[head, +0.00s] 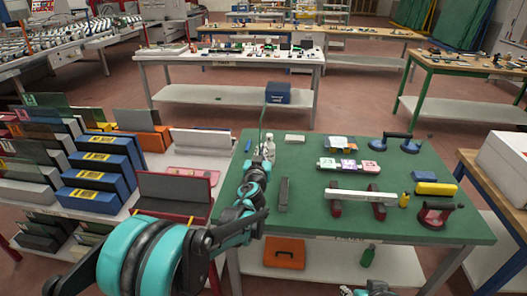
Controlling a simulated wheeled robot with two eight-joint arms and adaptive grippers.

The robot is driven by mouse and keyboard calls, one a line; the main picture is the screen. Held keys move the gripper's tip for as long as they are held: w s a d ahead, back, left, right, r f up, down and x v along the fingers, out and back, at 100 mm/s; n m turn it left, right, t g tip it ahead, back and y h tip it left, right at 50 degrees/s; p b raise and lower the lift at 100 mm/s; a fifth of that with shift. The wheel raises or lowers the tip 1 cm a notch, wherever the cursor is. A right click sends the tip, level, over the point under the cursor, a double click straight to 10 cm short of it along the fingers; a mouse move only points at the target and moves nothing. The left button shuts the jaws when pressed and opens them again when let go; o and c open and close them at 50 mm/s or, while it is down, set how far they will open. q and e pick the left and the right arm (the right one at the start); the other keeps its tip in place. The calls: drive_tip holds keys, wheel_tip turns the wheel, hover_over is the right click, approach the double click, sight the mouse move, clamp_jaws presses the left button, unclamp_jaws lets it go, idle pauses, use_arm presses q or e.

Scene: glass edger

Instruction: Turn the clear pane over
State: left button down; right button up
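My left arm reaches in from the bottom left over the green table. Its gripper (264,151) is at the table's far left part and is small and partly hidden by its own links. A thin greenish edge rises from its fingertips; it looks like the clear pane (263,118), upright and seen almost edge-on. The gripper appears shut on it. The pane's faces and lower end cannot be made out. My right gripper cannot be made out in this view.
The green table (455,225) carries blue suction cups (402,140), a white bar on red supports (361,196), a dark block (284,194) and a red-handled cup tool (436,214). Racks of panes with blue blocks (98,172) stand left. The table's middle has bare patches.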

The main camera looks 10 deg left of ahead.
use_arm(q)
drive_tip(key=shift+s+a+f+n+g+b, duration=0.15)
drive_tip(key=shift+s+f+n+b, duration=0.4)
drive_tip(key=shift+f+n, duration=2.6)
drive_tip(key=shift+s+a+f+n+g+b, duration=0.1)
drive_tip(key=shift+s+a+f+n+b, duration=0.35)
drive_tip(key=shift+f+n, duration=2.65)
drive_tip(key=shift+s+f+n+g+b, duration=0.1)
drive_tip(key=shift+s+f+n+b, duration=0.45)
drive_tip(key=shift+f+n, duration=2.6)
drive_tip(key=shift+s+f, duration=0.2)
drive_tip(key=shift+f, duration=0.25)
drive_tip(key=c, duration=1.6)
unclamp_jaws()
drive_tip(key=shift+c, duration=0.2)
